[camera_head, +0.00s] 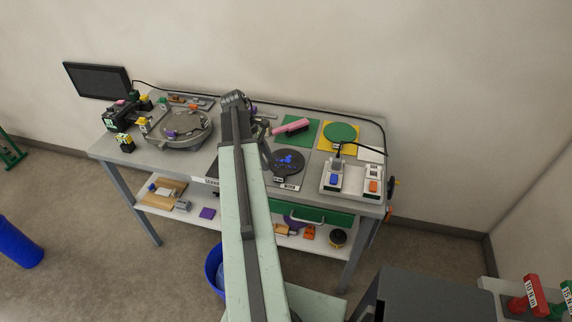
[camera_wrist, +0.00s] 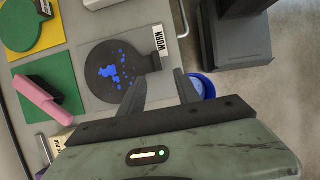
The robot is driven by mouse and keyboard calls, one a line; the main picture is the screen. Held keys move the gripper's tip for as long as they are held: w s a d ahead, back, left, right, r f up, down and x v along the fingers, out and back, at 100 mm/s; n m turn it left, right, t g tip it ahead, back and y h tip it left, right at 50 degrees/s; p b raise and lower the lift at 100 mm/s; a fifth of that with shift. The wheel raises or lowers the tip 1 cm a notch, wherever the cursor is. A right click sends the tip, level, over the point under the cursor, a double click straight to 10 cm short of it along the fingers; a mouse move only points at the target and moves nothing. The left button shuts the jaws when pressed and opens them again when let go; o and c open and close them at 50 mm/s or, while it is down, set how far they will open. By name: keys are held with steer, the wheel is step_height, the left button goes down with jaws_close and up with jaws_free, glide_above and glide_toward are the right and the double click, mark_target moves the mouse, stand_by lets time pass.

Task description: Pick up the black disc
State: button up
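The black disc (camera_head: 288,163) lies on a grey mat (camera_head: 296,182) on the cart's top, with blue specks on its face. In the wrist view the disc (camera_wrist: 125,68) is flat beside a label reading "WORN", with a small dark tab at its edge. My gripper (camera_wrist: 159,80) is open, its two dark fingers apart with nothing between them. In the wrist view the fingers appear near the disc's tab edge; their height above the mat is unclear. In the head view my arm hides most of the gripper.
A pink-handled brush (camera_head: 292,128) lies on a green mat. A green disc (camera_head: 341,133) lies on a yellow mat. A white box with blue and orange switches (camera_head: 352,178) stands right of the black disc. A round metal fixture (camera_head: 180,130) is at left. A blue bin (camera_wrist: 203,86) is below.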

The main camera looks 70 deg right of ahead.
mark_target(278, 175)
steer(key=b+x, duration=0.2)
steer(key=shift+s+d+f, duration=0.1)
steer(key=shift+s+f, duration=0.1)
steer(key=shift+s, duration=0.15)
steer(key=b+x, duration=0.5)
steer(key=shift+s+d+f, duration=0.15)
steer(key=shift+s+f, duration=0.1)
steer(key=shift+s, duration=0.1)
steer(key=shift+r, duration=0.2)
jaws_close()
stand_by(0.8)
